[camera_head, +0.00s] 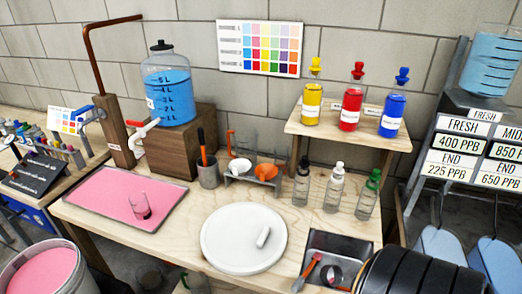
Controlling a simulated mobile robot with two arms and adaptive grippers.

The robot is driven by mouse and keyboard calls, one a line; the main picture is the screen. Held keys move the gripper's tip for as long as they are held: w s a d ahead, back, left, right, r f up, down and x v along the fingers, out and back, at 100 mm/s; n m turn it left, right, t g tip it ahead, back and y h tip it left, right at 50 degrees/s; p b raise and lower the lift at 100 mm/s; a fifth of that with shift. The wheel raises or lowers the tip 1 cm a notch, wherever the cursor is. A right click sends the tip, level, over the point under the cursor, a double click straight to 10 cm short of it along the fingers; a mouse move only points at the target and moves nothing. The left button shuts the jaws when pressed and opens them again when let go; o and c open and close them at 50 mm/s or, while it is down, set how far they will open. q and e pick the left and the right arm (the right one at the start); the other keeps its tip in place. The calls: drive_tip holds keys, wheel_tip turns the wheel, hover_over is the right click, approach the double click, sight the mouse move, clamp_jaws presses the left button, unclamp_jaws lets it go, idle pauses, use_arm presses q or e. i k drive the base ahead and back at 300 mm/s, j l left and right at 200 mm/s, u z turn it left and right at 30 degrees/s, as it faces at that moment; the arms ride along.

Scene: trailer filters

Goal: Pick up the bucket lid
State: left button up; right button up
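A white round disc, which looks like the bucket lid (228,247), lies flat on the wooden table near its front edge. A small white elongated piece (263,237) shows on its top, right of the middle; I cannot tell whether it is a handle or a loose object. An open grey bucket (72,278) with pink contents stands at the lower left, partly cut off by the frame.
Several dropper bottles (334,187) and a grey cup (208,174) stand behind. Bare wood surrounds the lid.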

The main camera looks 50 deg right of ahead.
sight(241, 238)
drive_tip(key=z, duration=1.3)
